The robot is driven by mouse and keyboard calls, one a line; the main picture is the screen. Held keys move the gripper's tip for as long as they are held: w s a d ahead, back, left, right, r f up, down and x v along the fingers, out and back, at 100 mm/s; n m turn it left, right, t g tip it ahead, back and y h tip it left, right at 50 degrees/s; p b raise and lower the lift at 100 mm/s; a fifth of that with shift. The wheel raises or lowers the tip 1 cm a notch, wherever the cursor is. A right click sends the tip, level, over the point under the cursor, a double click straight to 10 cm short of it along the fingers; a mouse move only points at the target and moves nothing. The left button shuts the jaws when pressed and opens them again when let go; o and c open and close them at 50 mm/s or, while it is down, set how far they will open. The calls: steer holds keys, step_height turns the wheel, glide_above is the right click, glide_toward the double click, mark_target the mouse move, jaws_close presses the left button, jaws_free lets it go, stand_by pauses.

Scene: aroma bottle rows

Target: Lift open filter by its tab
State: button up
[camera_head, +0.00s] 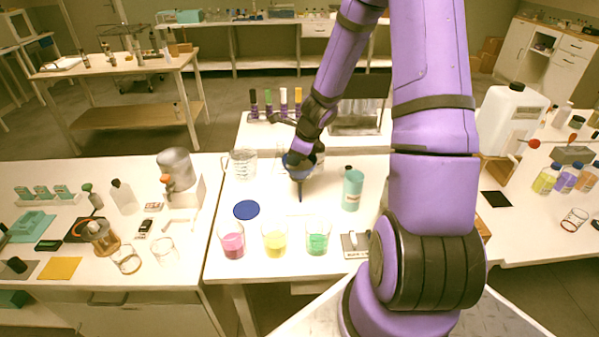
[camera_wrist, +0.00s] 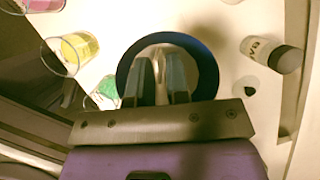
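My gripper (camera_head: 300,192) points down over the middle of the white table. In the wrist view, a dark blue ring with a pale grey centre (camera_wrist: 207,68) lies behind the two grey-blue fingers (camera_wrist: 158,75), probably the filter. A narrow pale strip shows in the gap between the fingers; I cannot tell whether it is the tab or whether they touch it. A flat dark blue disc (camera_head: 246,209) lies on the table to the left.
Beakers of pink (camera_head: 232,244), yellow (camera_head: 275,243) and green (camera_head: 318,242) liquid stand in front. A teal bottle (camera_head: 352,190) stands to the right of my gripper, a clear measuring jug (camera_head: 241,164) to the left.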

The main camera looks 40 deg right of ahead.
steer(key=shift+f, duration=0.1)
jaws_close()
stand_by(0.3)
step_height(320, 180, up, 20)
stand_by(1.5)
steer(key=shift+s+a, duration=0.1)
steer(key=s+a, duration=0.8)
steer(key=s, duration=0.4)
steer(key=shift+a, duration=0.15)
stand_by(0.7)
steer(key=shift+s, duration=0.1)
